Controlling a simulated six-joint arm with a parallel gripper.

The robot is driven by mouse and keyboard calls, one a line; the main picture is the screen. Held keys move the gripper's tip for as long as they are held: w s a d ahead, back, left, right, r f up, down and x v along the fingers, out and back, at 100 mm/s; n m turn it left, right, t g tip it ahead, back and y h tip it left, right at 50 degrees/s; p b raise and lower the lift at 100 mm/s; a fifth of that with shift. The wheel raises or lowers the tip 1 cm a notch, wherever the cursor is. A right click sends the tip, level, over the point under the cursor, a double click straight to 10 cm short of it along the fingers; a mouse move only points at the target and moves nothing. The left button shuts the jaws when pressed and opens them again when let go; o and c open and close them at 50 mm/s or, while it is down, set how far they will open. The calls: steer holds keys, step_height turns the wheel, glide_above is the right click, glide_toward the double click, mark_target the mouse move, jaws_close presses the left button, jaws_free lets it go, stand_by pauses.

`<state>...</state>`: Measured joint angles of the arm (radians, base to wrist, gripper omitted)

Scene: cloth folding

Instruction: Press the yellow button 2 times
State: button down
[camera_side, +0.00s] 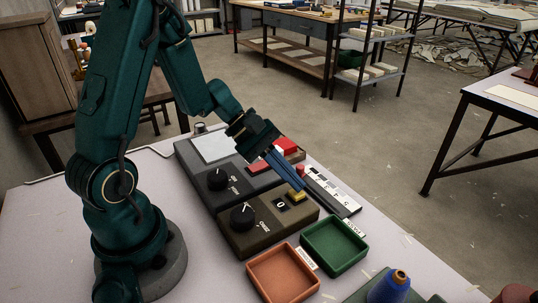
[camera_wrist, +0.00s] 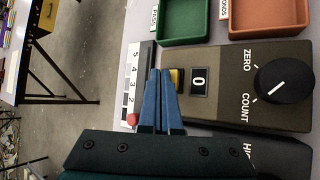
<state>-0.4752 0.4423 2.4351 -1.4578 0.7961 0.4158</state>
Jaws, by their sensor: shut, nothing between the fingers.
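The yellow button (camera_side: 296,195) sits at the far right edge of a brown box (camera_side: 262,232), beside a small display (camera_side: 281,205) that reads 0. My gripper (camera_side: 301,186) is shut and empty, its blue fingers slanting down with the tips right at the button. In the wrist view the button (camera_wrist: 176,78) shows between the right fingertip and the display (camera_wrist: 199,81), partly covered by the finger. I cannot tell whether the tips touch it.
A black knob (camera_wrist: 284,81) marked ZERO and COUNT is on the brown box. A darker box with a knob (camera_side: 217,179) adjoins it. A numbered strip (camera_side: 332,190) lies beyond the button. Green (camera_side: 362,252) and orange (camera_side: 254,271) trays stand in front.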

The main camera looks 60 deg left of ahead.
mark_target(291, 189)
steer(key=shift+f, duration=0.3)
stand_by(0.5)
steer(key=shift+r, duration=0.95)
steer(key=shift+r, duration=2.5)
stand_by(0.5)
step_height(291, 189, up, 4)
steer(key=shift+f, duration=0.1)
stand_by(0.4)
